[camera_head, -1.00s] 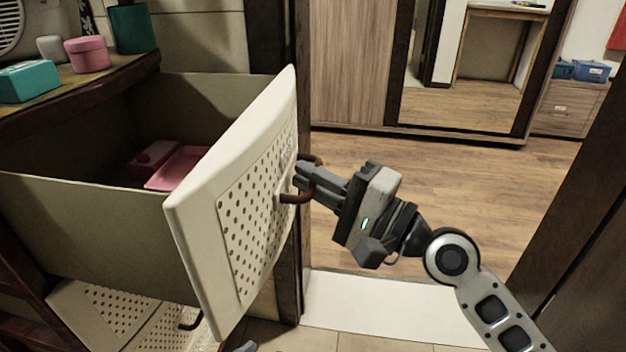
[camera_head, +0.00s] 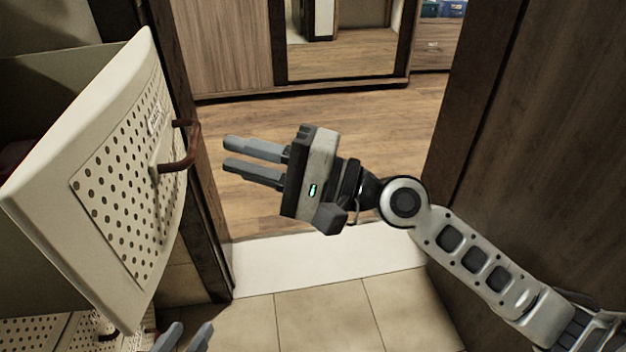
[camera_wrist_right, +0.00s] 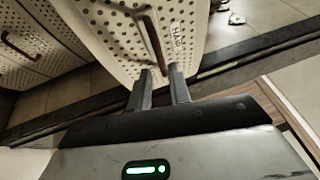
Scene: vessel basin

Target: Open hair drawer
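The hair drawer (camera_head: 45,170) stands pulled out at the left, with its cream perforated front turned toward the right. Its brown handle (camera_head: 180,160) sticks out from the front. In the right wrist view the handle (camera_wrist_right: 152,45) is beside a label reading HAIR (camera_wrist_right: 175,38). My right gripper (camera_head: 225,154) is open and empty, its fingertips a short way right of the handle and not around it. Its two parted fingers also show in the right wrist view (camera_wrist_right: 161,72). My left gripper (camera_head: 185,340) shows only its parted fingertips at the bottom edge, below the drawer.
Another perforated drawer front (camera_head: 40,332) is shut below. A dark door frame (camera_head: 205,215) stands just behind the open drawer. A brown wooden panel (camera_head: 540,160) rises at the right. Tiled floor (camera_head: 325,315) and a white threshold (camera_head: 320,257) lie clear in the middle.

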